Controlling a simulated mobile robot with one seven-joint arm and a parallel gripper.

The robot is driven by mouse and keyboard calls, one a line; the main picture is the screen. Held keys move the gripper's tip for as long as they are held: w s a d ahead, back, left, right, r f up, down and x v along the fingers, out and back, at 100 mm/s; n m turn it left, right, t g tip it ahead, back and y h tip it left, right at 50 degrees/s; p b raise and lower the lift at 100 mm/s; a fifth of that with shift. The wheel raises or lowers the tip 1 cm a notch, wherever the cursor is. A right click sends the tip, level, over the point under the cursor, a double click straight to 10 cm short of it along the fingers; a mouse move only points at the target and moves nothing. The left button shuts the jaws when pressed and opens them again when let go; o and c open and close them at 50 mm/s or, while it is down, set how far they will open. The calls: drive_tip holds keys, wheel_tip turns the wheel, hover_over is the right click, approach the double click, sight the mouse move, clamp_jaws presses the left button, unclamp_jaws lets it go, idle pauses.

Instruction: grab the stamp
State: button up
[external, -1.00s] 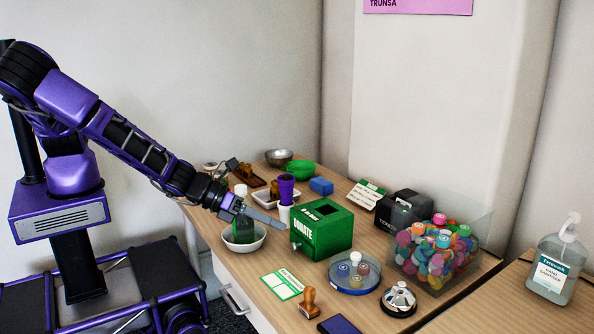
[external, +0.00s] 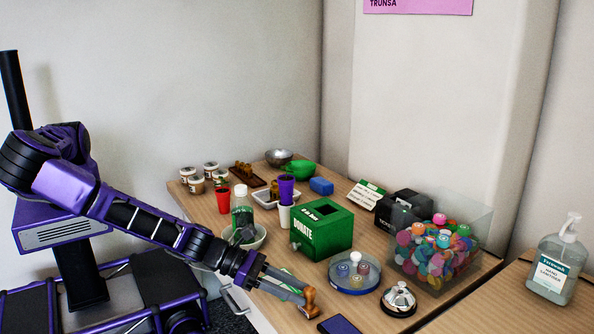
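The stamp (external: 309,301), with a brown wooden handle, stands upright near the front edge of the table. My gripper (external: 291,291) is low over the table at the stamp's left, with its fingers pointing at the stamp. The fingertips reach close to the handle, and a gap shows between the two fingers. I cannot tell whether they touch the stamp or pass around it. The fingers hide part of the green and white card behind them.
A dark blue ink pad (external: 338,326) lies right of the stamp. A round tray (external: 354,287), a silver bell (external: 398,299) and a green donation box (external: 322,232) stand behind. A bowl (external: 257,237) with a green bottle (external: 241,210) is behind my wrist.

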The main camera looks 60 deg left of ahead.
sight(322, 315)
drive_tip(key=shift+r+x, duration=0.1)
drive_tip(key=shift+x, duration=1.45)
drive_tip(key=shift+r+x, duration=0.15)
drive_tip(key=shift+x, duration=1.45)
drive_tip(key=shift+d, duration=0.1)
clamp_jaws()
